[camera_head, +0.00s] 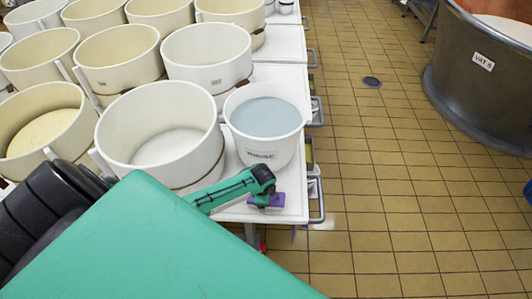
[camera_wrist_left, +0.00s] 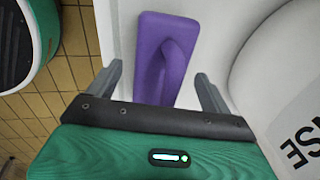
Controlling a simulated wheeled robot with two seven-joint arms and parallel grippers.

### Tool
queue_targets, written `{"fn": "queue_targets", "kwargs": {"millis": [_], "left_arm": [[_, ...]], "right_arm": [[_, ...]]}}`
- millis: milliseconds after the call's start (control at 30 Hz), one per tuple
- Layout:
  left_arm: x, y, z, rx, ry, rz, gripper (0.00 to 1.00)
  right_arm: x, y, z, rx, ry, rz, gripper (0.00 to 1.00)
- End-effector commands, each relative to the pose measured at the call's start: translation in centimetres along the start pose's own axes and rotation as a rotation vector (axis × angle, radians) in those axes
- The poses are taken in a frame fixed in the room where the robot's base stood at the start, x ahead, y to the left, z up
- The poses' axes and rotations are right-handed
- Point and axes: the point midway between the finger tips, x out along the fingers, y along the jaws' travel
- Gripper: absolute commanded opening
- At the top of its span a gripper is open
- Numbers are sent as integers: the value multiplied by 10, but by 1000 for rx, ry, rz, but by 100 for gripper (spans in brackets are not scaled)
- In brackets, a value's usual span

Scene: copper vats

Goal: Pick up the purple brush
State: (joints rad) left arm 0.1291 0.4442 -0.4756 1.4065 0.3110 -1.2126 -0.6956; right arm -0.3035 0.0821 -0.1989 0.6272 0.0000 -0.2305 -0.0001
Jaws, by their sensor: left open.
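The purple brush (camera_head: 270,201) lies on the white tabletop (camera_head: 233,212) near its front right corner. In the left wrist view the brush (camera_wrist_left: 152,62) shows as a flat purple block with a raised curved handle. My left gripper (camera_head: 263,185) is over the brush in the head view and hides part of it. In the left wrist view the open left gripper (camera_wrist_left: 158,75) has one finger on each side of the brush, with gaps between them and it. I cannot tell the remaining height. My right gripper is not in view.
A white bucket of bluish liquid (camera_head: 265,115) stands just behind the brush, with its lettered wall close by in the wrist view. A large white tub (camera_head: 160,135) and several others fill the left. Tiled floor (camera_head: 400,230) and a copper vat (camera_head: 475,75) lie right.

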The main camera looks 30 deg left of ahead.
Motion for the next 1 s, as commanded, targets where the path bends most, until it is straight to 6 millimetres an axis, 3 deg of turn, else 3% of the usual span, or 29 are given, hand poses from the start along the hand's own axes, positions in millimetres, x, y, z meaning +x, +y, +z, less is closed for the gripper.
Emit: {"fn": "queue_targets", "kwargs": {"millis": [167,433,767,1000], "left_arm": [[0,0,0,0,0,0,83],[0,0,0,0,0,1,32],[-3,-1,0,0,0,0,30],[-29,-6,0,0,1,-2,30]], "right_arm": [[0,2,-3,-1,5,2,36],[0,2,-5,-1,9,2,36],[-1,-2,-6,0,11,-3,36],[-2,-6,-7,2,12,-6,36]]}}
